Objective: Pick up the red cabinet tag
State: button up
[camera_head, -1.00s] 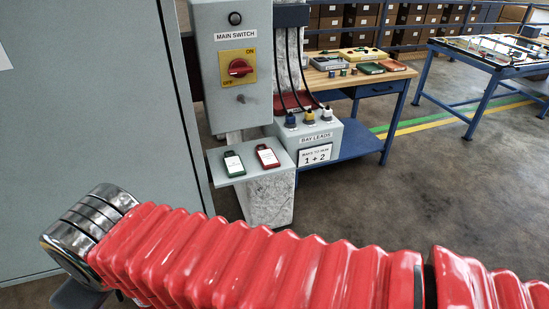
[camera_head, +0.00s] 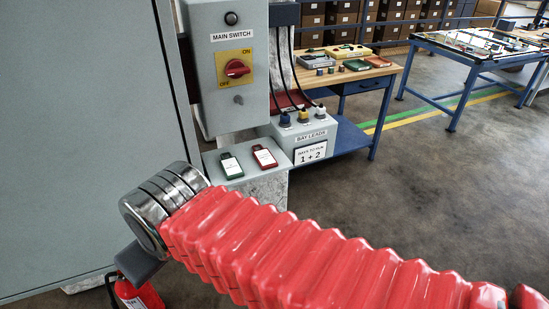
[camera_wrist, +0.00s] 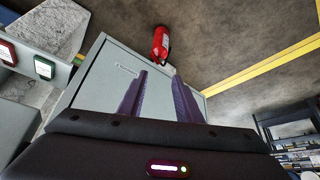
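The red cabinet tag (camera_head: 264,156) lies flat with a white label on a grey shelf (camera_head: 243,180) below the main switch box. A green tag (camera_head: 230,166) lies to its left. In the wrist view the red tag (camera_wrist: 8,53) is at the far left edge, partly cut off, beside the green tag (camera_wrist: 44,68). My gripper (camera_wrist: 159,75) shows two dark purple fingers spread apart with nothing between them. It points toward a grey cabinet surface, well away from the tags. In the head view my arm hides most of it.
The main switch (camera_head: 236,69) is on a grey box above the shelf. A bay leads box (camera_head: 311,134) with plugs and cables stands right of the tags. A tall grey cabinet (camera_head: 80,130) fills the left. A fire extinguisher (camera_head: 138,294) stands low beside it.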

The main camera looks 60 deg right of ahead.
jog(key=shift+o, duration=0.4)
jog(key=shift+d, duration=0.1)
